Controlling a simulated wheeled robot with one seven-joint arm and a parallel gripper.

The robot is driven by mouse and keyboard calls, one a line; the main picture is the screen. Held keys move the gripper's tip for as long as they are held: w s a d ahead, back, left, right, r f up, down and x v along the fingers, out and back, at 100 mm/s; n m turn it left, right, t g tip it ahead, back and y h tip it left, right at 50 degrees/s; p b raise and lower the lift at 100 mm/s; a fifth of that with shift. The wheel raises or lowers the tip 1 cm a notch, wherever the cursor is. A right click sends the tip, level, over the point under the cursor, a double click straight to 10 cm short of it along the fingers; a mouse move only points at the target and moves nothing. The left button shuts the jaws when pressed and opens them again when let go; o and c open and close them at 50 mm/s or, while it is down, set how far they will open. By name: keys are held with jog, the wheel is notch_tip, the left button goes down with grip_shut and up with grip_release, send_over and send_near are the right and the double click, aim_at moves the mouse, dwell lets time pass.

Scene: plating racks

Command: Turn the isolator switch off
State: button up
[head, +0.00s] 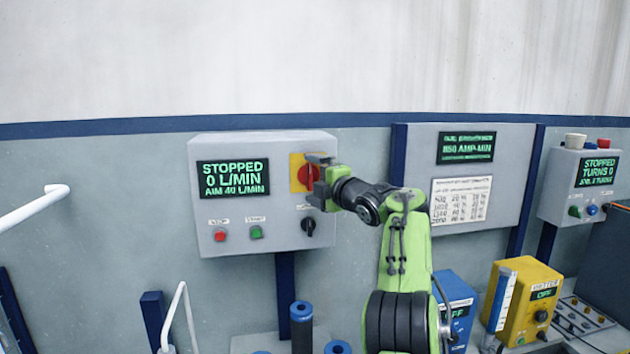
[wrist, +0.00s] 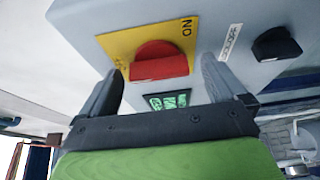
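The isolator switch is a red rotary knob (wrist: 160,62) on a yellow plate (wrist: 112,44), on the front of a grey control box (head: 240,152). In the head view the yellow plate (head: 296,181) shows at the box's upper right, with the knob mostly hidden behind my gripper (head: 316,182). In the wrist view my gripper (wrist: 162,66) is open, one finger on each side of the knob, with visible space beside it. Contact cannot be told. An ON label is readable on the plate; another label is partly hidden by a finger.
A black selector knob (head: 308,225) sits just below the switch; red (head: 220,235) and green (head: 256,232) buttons are lower left. The box display (head: 233,178) reads STOPPED, 0 L/MIN. A grey panel (head: 508,192) stands to the right. Blue-topped cylinders (head: 301,311) stand below.

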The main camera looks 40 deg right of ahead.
jog(key=s+a+b, duration=0.1)
jog(key=s+b, duration=0.4)
jog(key=s, duration=1)
jog(key=shift+s+b, duration=0.35)
jog(key=shift+b, duration=0.05)
